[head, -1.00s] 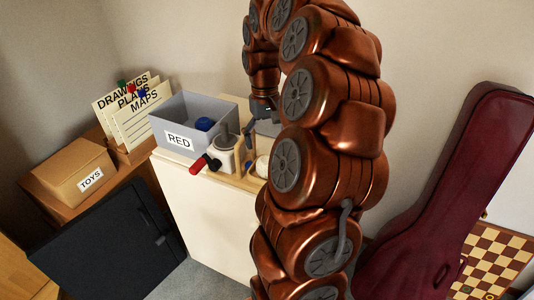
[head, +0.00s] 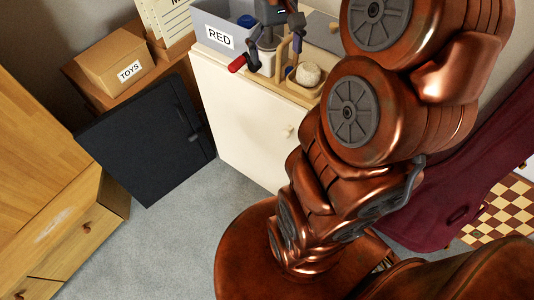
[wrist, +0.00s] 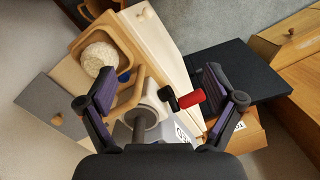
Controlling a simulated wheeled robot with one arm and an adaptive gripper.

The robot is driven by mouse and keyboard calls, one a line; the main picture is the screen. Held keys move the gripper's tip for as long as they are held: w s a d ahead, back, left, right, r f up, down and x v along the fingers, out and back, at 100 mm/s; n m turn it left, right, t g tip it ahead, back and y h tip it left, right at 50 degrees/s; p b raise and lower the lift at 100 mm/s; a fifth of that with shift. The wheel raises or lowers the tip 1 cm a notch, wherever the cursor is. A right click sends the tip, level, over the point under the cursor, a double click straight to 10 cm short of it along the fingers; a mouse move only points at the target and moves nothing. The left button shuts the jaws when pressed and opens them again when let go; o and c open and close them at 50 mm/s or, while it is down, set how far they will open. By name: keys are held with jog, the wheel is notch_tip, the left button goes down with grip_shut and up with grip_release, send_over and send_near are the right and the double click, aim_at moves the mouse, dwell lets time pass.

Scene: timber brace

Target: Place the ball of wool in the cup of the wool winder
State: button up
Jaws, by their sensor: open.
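The cream ball of wool (head: 308,74) sits in a wooden tray (head: 290,91) with an upright handle, on top of a white cabinet. It also shows in the wrist view (wrist: 99,58), at upper left, outside my jaws. The wool winder (head: 265,62) stands left of the tray, a pale body with a red-gripped crank. In the wrist view its round grey top (wrist: 143,120) is low between my fingers, and the inside of its cup is not clear. My gripper (wrist: 160,88) is open and empty above the winder and tray handle; it is partly cut off in the head view (head: 277,28).
A grey box (head: 207,22) labelled RED, with a blue object inside, stands left of the winder. A grey panel with a wooden knob (wrist: 57,119) lies beside the tray. A dark cabinet door (head: 145,140) stands open at left. Grey floor (head: 180,220) is clear.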

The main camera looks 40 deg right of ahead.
jog(key=s+a+f+n, duration=0.1)
jog(key=s+a+f, duration=0.2)
jog(key=s+a, duration=0.5)
jog(key=s+a+f+n, duration=0.1)
jog(key=s+a+f, duration=0.3)
jog(key=s+a, duration=0.4)
jog(key=shift+s+n, duration=0.4)
jog(key=shift+s, duration=0.2)
